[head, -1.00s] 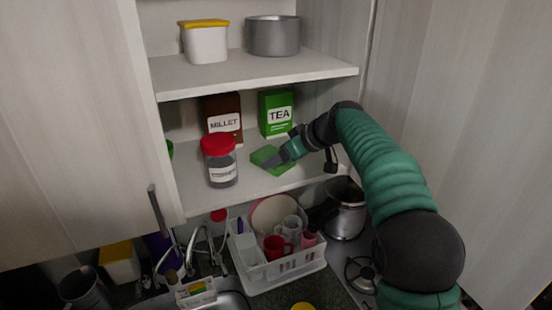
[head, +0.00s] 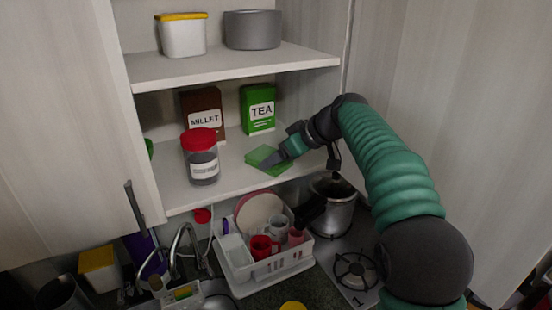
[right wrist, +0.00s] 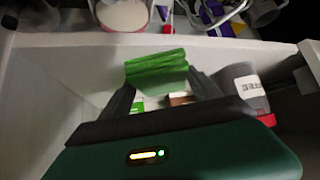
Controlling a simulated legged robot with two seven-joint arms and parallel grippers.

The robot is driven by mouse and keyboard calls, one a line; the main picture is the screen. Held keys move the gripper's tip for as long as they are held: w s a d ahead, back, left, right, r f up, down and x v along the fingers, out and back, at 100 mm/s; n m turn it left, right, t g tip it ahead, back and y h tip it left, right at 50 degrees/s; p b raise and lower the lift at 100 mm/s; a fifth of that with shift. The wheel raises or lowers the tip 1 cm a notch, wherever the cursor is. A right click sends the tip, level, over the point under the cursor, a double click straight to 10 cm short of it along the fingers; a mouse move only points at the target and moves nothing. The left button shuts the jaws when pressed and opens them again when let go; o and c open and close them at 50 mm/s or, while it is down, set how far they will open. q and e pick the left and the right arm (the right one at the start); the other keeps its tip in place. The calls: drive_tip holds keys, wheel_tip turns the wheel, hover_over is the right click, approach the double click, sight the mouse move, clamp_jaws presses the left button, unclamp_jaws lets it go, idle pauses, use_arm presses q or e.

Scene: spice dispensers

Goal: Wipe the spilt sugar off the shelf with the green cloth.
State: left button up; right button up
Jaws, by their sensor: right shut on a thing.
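The green cloth (head: 262,156) is on the lower shelf (head: 235,180), in front of the green tea box. My right gripper (head: 281,157) is shut on the cloth, with the arm coming in from the right. In the right wrist view the cloth (right wrist: 156,68) shows between the fingertips of my right gripper (right wrist: 155,88). I cannot make out any spilt sugar on the pale shelf board in either view. My left gripper is not in view.
A red-lidded jar (head: 201,158) stands left of the cloth, near the shelf's front edge. A millet box (head: 204,112) and the tea box (head: 258,108) stand behind. A dish rack (head: 262,262) and pot (head: 334,206) are below. Shelf between jar and cloth is clear.

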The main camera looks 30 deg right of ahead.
sight(260, 161)
drive_tip(key=shift+s+f+b, duration=0.2)
drive_tip(key=shift+s+b, duration=0.45)
drive_tip(key=shift+s+a, duration=0.1)
drive_tip(key=shift+s, duration=0.25)
drive_tip(key=shift+s+r, duration=0.15)
drive_tip(key=shift+s, duration=0.05)
drive_tip(key=shift+a+r, duration=0.1)
drive_tip(key=shift+w+a+f+b, duration=0.1)
drive_tip(key=shift+a+f+b, duration=0.1)
drive_tip(key=shift+a+b, duration=0.85)
drive_tip(key=shift+a, duration=1.65)
drive_tip(key=shift+w+a+r, duration=0.15)
drive_tip(key=shift+a, duration=0.1)
drive_tip(key=shift+w+r+p, duration=0.15)
drive_tip(key=shift+w+p, duration=0.3)
drive_tip(key=shift+p, duration=0.05)
drive_tip(key=shift+w+p, duration=0.55)
drive_tip(key=shift+w, duration=0.25)
drive_tip(key=shift+w+d, duration=0.1)
drive_tip(key=shift+w, duration=0.15)
drive_tip(key=shift+s+d, duration=0.1)
drive_tip(key=shift+d, duration=0.8)
drive_tip(key=shift+d+f, duration=0.2)
drive_tip(key=shift+d, duration=0.45)
